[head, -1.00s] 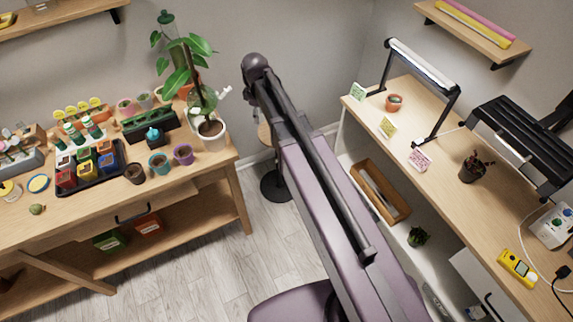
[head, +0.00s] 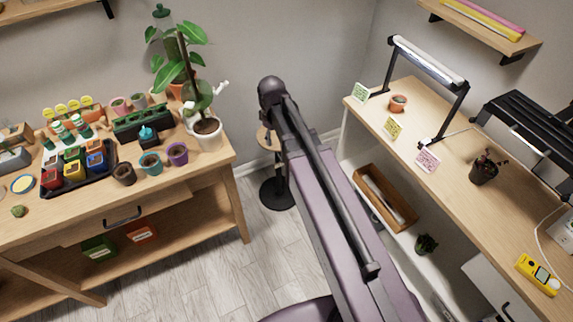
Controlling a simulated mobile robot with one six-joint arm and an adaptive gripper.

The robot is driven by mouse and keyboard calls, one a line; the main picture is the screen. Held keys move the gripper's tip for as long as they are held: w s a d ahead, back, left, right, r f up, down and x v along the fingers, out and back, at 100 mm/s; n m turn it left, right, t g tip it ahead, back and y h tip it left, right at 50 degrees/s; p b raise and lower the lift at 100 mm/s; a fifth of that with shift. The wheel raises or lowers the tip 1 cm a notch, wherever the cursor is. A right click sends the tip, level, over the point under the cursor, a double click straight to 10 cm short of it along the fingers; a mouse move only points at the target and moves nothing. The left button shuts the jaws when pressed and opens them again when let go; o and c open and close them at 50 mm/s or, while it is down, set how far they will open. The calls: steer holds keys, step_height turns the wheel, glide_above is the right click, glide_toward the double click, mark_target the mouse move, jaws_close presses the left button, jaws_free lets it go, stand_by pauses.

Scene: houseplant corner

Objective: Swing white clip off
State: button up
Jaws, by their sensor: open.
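My gripper is not in view; only a purple arm link of mine shows, crossing the middle of the picture.
The left bench (head: 65,212) holds a black tray of coloured pots (head: 75,184) and small pots. A round stool (head: 279,193) stands between the benches, partly behind my arm. The right bench (head: 452,192) holds a lamp (head: 428,61). Floor (head: 222,284) is clear at lower centre.

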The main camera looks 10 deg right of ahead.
steer(key=s+d+f+m+b, duration=0.3)
steer(key=s+f+b, duration=0.1)
steer(key=f+b, duration=0.3)
steer(key=shift+s+f, duration=0.15)
steer(key=shift+f, duration=0.15)
steer(key=shift+d, duration=0.1)
stand_by(0.6)
steer(key=s+d+m, duration=0.4)
steer(key=s+m, duration=0.1)
steer(key=s, duration=0.2)
steer(key=shift+d+m, duration=0.15)
steer(key=shift+m, duration=0.15)
